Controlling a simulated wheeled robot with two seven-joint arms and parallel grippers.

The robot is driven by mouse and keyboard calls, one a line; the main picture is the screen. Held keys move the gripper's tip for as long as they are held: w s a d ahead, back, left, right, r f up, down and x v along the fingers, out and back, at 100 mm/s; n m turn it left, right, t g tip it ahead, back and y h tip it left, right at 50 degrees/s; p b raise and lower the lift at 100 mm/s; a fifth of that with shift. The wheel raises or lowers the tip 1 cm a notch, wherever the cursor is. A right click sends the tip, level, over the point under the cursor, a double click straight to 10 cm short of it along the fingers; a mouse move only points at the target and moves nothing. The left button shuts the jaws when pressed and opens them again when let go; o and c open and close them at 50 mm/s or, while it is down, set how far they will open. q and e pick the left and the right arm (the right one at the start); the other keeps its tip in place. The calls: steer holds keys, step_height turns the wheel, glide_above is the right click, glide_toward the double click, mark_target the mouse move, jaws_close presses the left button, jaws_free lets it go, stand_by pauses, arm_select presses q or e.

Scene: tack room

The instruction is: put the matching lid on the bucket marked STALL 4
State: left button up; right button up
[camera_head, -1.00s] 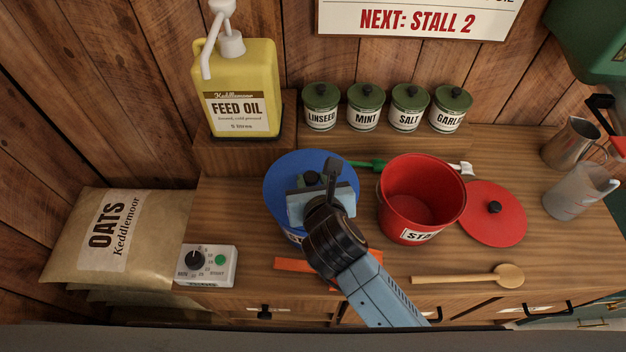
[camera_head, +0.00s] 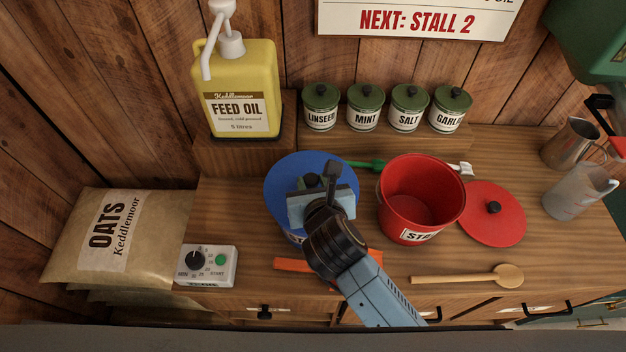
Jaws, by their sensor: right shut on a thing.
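A blue lid (camera_head: 283,182) covers the top of a blue bucket (camera_head: 292,238). The bucket's white label is mostly hidden, so its stall number cannot be read. My right gripper (camera_head: 320,200) is over the lid, shut on its dark knob. The lid looks level on the bucket, but I cannot tell whether it is fully seated. To the right stands an open, empty red bucket (camera_head: 388,215), its label showing only "STA". A red lid (camera_head: 500,230) with a black knob lies flat on the counter beside it. My left gripper is not in view.
An orange strip (camera_head: 290,265) and a wooden spoon (camera_head: 450,279) lie in front. A timer (camera_head: 206,265) and oats sack (camera_head: 120,235) are left. Feed oil (camera_head: 245,90) and several green-lidded tins stand behind. A metal jug (camera_head: 570,143) and clear jug (camera_head: 578,192) are right.

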stand_by(0.8)
steer(key=shift+f, duration=0.6)
stand_by(0.4)
steer(key=o, duration=0.7)
steer(key=shift+p+v, duration=0.85)
steer(key=shift+v, duration=0.4)
steer(key=shift+p+v, duration=1.9)
steer(key=shift+v, duration=1.1)
steer(key=shift+p+v, duration=0.3)
steer(key=shift+v, duration=0.95)
